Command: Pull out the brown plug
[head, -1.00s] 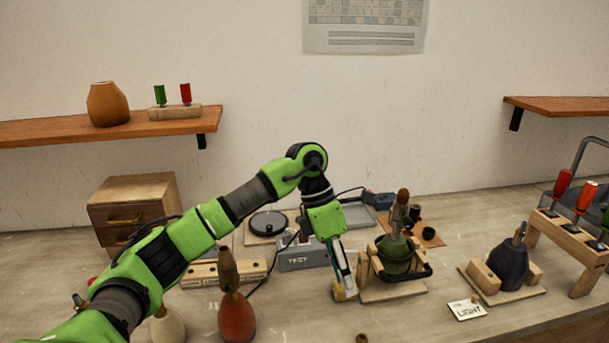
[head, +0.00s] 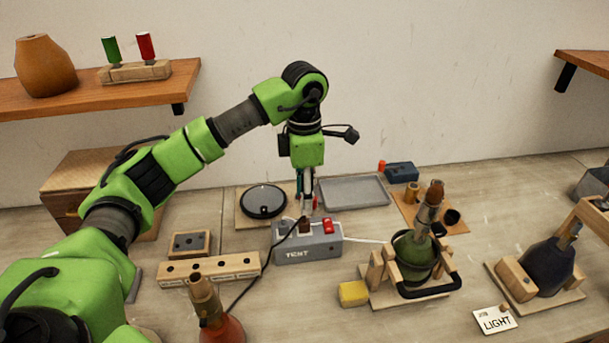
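The brown plug (head: 304,225) stands upright in the top of the grey test box (head: 308,248). A black cord (head: 258,268) runs from it to the left and down toward the red lamp base (head: 222,332). My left gripper (head: 307,207) points down just above and around the back of the plug. Its fingers look close together, and I cannot tell whether they touch the plug or how far they are apart. My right gripper is not in view.
A red switch (head: 328,226) sits on the box beside the plug. A green lamp base (head: 415,258) in a wooden holder and a yellow block (head: 353,293) stand to the right. A grey tray (head: 352,193) and a black disc (head: 263,201) lie behind.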

